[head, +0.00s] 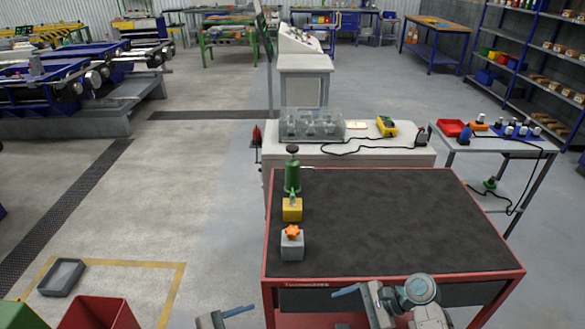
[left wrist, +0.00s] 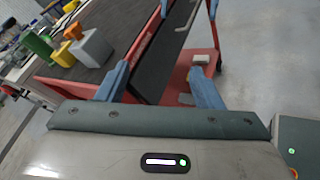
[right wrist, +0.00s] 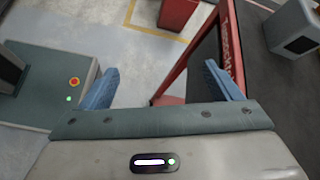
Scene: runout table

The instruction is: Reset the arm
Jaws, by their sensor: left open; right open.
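My left gripper (left wrist: 160,68) shows two blue fingers spread apart with nothing between them. Neither gripper touches anything that I can see.
On the table's left side stand a grey block (head: 292,248) with an orange knob (head: 292,232), a yellow block (head: 292,212) and a green cylinder (head: 292,178). The rest of the dark top is clear. Red (head: 98,313) and grey (head: 62,278) bins stand on the floor at left.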

